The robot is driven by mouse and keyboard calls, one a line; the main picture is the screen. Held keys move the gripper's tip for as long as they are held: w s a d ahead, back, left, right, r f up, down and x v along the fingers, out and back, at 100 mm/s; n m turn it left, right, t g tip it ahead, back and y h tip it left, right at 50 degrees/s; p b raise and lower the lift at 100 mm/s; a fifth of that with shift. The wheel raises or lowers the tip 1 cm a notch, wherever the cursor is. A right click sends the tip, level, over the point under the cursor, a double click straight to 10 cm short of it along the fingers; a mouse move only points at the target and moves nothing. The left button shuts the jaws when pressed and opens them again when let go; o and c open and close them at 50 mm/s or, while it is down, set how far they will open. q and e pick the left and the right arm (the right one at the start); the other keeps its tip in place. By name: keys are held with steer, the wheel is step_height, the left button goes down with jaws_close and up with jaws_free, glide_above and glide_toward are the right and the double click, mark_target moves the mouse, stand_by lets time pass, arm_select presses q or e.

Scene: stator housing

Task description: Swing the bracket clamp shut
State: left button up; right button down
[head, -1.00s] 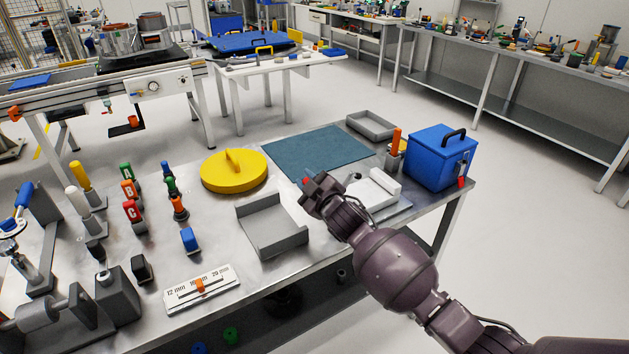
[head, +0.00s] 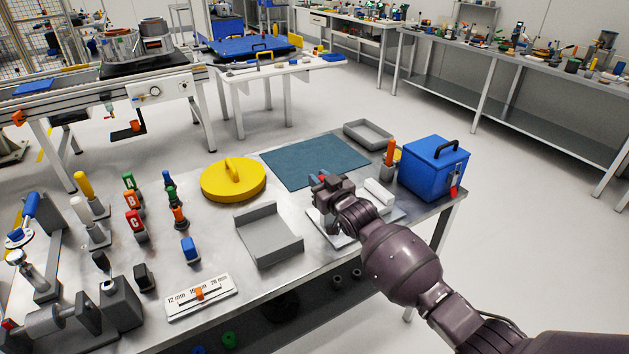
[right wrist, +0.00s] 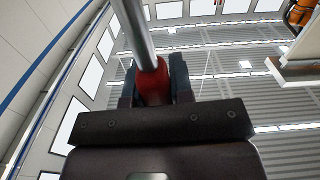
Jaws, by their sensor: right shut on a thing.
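My right gripper (head: 326,181) is over the bracket plate (head: 318,221) on the front right of the steel bench. In the right wrist view its two dark fingers (right wrist: 155,85) are shut on a red grip (right wrist: 154,84), with a bare metal rod (right wrist: 136,30) running up from it. This looks like the bracket clamp's handle. In the head view only a small bit of red shows at the fingertips. The gripper and forearm hide the clamp's pivot and most of the plate, so how far the clamp is swung cannot be told. My left gripper is not in view.
A white roll-shaped part (head: 379,192) lies beside my right wrist. The blue box (head: 433,168) stands to the right, near an orange-handled tool (head: 390,152). A grey tray (head: 268,238) and yellow disc (head: 233,180) are to the left. The teal mat (head: 310,160) behind is clear.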

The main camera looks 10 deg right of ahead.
steer(key=shift+w+d+m, duration=0.1)
steer(key=shift+d+m, duration=0.2)
steer(key=shift+m, duration=0.1)
stand_by(0.3)
steer(key=c, duration=1)
jaws_free()
steer(key=shift+d, duration=0.1)
steer(key=v, duration=1)
steer(key=shift+s, duration=0.4)
steer(key=shift+d, duration=0.1)
